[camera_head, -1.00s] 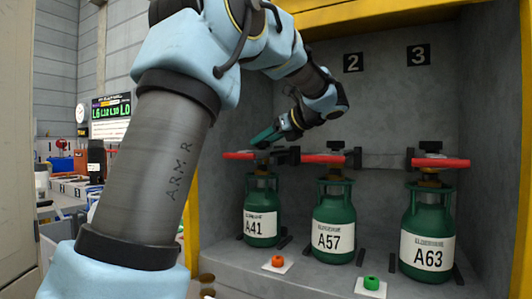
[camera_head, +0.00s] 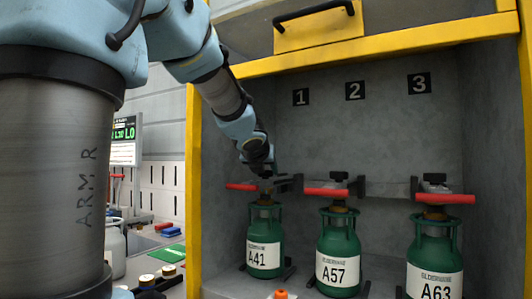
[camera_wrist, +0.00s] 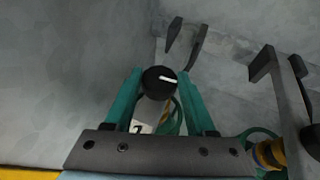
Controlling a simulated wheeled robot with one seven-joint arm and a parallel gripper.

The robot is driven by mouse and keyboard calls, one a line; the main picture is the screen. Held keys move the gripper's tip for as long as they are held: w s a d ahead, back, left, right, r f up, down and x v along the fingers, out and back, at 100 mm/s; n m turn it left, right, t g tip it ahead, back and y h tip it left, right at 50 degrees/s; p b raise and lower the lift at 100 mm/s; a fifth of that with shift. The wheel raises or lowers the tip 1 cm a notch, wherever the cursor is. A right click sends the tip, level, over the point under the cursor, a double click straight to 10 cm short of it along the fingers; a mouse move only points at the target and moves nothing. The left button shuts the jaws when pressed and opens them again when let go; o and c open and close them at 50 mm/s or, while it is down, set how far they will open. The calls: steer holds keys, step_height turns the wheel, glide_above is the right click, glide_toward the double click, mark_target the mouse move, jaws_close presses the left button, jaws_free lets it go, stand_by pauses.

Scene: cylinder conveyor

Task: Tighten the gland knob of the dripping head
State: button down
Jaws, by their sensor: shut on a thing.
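The black gland knob (camera_wrist: 159,79), with a white pointer line aimed right, sits between the two teal fingers of my gripper (camera_wrist: 160,82) in the wrist view. My gripper is shut on it. In the head view my gripper (camera_head: 266,174) is at the head in bay 1, above green cylinder A41 (camera_head: 264,256); the arm hides much of that head. The red bar (camera_head: 242,187) sticks out left of it. Cylinder A57 (camera_head: 338,270) stands in bay 2 and A63 (camera_head: 434,281) in bay 3, under similar heads with red bars. I cannot see a drip at any head.
The yellow-framed booth has a left post (camera_head: 193,200) close to my arm and a raised yellow panel with a black handle (camera_head: 312,10) above. An orange cap (camera_head: 281,294) lies on the front floor. A side bench with small parts is at left.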

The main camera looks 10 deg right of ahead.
steer(key=p, duration=0.1)
steer(key=m+h+p, duration=0.1)
steer(key=m+g+h+p, duration=0.1)
steer(key=p, duration=0.1)
steer(key=shift+w+a+r, duration=0.2)
steer(key=shift+a+r, duration=0.1)
steer(key=shift+r, duration=0.05)
steer(key=shift+f+m+g+h+p, duration=0.2)
steer(key=shift+m+g+h+p, duration=0.6)
steer(key=shift+m+h, duration=0.65)
steer(key=shift+c, duration=1.2)
jaws_free()
steer(key=shift+f, duration=0.1)
steer(key=shift+g, duration=0.3)
steer(key=v, duration=1)
steer(key=shift+s+a, duration=0.3)
steer(key=shift+a, duration=0.05)
